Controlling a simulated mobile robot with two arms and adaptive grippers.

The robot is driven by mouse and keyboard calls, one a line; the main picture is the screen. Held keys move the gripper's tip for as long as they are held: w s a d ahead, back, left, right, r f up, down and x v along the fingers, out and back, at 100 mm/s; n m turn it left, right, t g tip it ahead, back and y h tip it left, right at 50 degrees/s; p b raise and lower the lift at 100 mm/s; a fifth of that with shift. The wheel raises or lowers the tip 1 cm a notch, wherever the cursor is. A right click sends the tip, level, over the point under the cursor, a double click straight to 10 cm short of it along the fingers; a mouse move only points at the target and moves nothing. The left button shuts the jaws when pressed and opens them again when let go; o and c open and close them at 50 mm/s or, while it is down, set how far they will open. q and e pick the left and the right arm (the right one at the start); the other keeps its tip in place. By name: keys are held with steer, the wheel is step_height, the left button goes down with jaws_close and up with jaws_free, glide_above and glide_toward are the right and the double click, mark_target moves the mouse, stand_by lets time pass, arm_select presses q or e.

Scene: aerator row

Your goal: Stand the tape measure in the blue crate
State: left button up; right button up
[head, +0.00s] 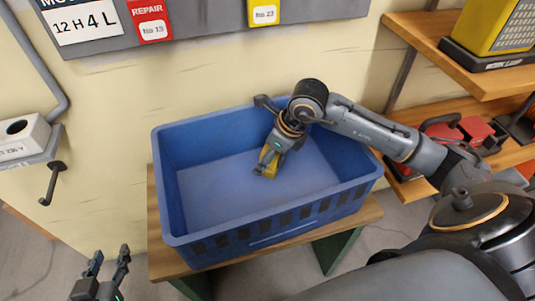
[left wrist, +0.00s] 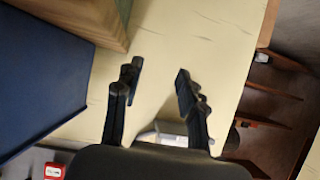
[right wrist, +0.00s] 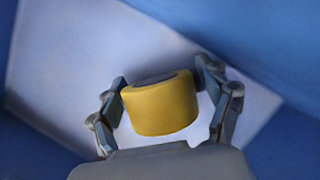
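The blue crate (head: 225,133) stands on a wooden bench, its open top facing up. My right gripper (head: 267,165) reaches down inside it, right of its middle. It is shut on the yellow tape measure (head: 271,160). In the right wrist view the tape measure (right wrist: 160,107) sits between the two fingers (right wrist: 160,80), one at each side. Whether its underside touches the crate floor cannot be told. My left gripper (head: 108,258) is open and empty, in front and left of the crate; its spread fingers (left wrist: 157,75) also show in the left wrist view.
The bench (head: 345,222) shows around the crate. Wooden shelves (head: 460,65) with red and yellow items stand at the right, near my right arm. A grey wall box (head: 25,140) is at the left. The rest of the crate floor is clear.

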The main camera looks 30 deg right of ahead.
steer(key=shift+r, duration=0.1)
stand_by(0.3)
steer(key=p+v, duration=0.1)
steer(key=v, duration=0.5)
steer(key=shift+r+p, duration=0.35)
steer(key=shift+p, duration=0.05)
arm_select(q)
steer(key=s+a+f+g+y, duration=0.1)
steer(key=s+a+f+g, duration=0.1)
steer(key=s+f+g, duration=0.3)
steer(key=shift+s+a+f, duration=0.3)
steer(key=shift+s+a, duration=0.1)
steer(key=shift+s, duration=0.65)
arm_select(e)
steer(key=shift+s+d+r, duration=0.15)
steer(key=shift+s+r, duration=0.05)
steer(key=shift+r, duration=0.2)
